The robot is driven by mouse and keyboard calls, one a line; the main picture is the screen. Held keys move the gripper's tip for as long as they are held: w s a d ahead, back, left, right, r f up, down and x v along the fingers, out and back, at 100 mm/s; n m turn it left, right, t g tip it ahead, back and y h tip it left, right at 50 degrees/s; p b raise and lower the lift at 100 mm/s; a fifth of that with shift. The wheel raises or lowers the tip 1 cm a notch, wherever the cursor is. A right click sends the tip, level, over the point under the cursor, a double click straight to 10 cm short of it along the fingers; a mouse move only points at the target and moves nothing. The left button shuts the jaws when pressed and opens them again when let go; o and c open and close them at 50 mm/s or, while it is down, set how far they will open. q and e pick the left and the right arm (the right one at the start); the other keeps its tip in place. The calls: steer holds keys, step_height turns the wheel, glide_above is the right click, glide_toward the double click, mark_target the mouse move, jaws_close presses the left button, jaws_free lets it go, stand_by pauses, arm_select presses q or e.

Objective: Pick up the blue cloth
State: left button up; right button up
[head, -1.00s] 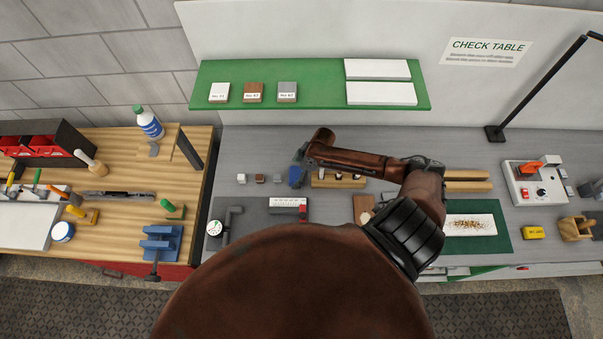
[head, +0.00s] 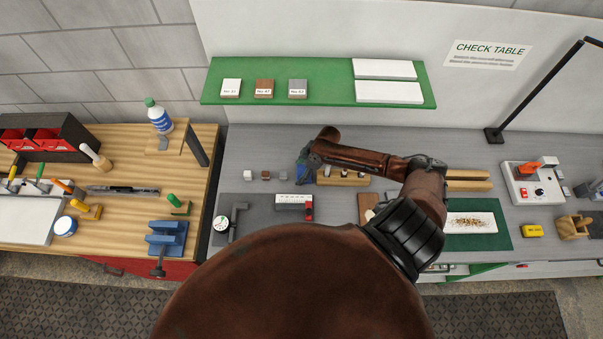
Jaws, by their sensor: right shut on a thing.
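The blue cloth (head: 302,175) is a small dark-blue patch on the grey table, just left of a wooden block with pegs. My right gripper (head: 304,169) reaches down over it from behind my brown arm and is shut on the cloth. The fingers are small and partly hidden, and the cloth appears still at table level. My left gripper is not in view.
Small cubes (head: 265,175) lie left of the cloth. The peg block (head: 343,179) stands close on its right. A dark mat with a gauge (head: 222,223) lies in front. A green shelf (head: 320,97) is behind. A crumb-covered white board (head: 470,223) lies right.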

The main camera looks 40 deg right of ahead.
mark_target(300, 172)
steer(key=shift+s+f, duration=0.1)
steer(key=shift+s, duration=0.05)
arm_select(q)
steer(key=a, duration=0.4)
arm_select(e)
steer(key=shift+d+b, duration=0.1)
steer(key=shift+b, duration=0.2)
steer(key=shift+w+r+b, duration=0.2)
steer(key=shift+r+b, duration=0.05)
steer(key=shift+b, duration=0.05)
step_height(300, 172, up, 6)
steer(key=shift+w+r+b, duration=0.1)
steer(key=shift+r+b, duration=0.1)
steer(key=shift+b, duration=0.6)
arm_select(q)
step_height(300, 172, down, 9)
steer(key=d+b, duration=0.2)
steer(key=b, duration=0.4)
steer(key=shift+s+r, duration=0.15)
arm_select(e)
steer(key=w+a, duration=1.2)
steer(key=a, duration=0.3)
steer(key=shift+w+a, duration=0.15)
steer(key=shift+w, duration=0.15)
steer(key=shift+r, duration=0.1)
